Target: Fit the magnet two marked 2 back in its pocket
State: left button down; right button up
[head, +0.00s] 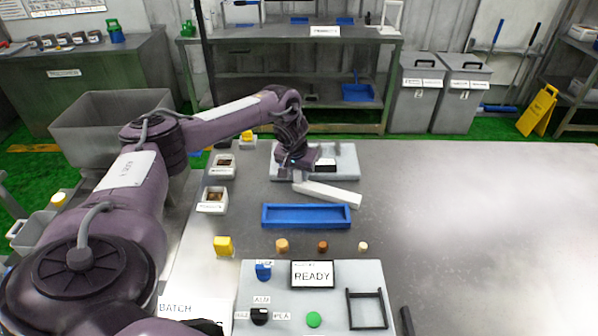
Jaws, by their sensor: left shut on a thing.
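My left gripper (297,176) is over the middle of the table, at the front left of a grey block (347,158) with a dark area in its top. My wrist hides part of the grey block, and I cannot make out a pocket clearly. My right gripper is not in view.
A blue tray (306,226) lies in front of the bar. Two white bins (213,200) and a yellow piece (223,246) stand at left. A panel (287,320) with a READY screen (312,274) and a black frame is nearest. The table's right side is clear.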

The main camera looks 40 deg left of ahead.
pick_arm(q)
jog(key=c, duration=1.2)
grip_release()
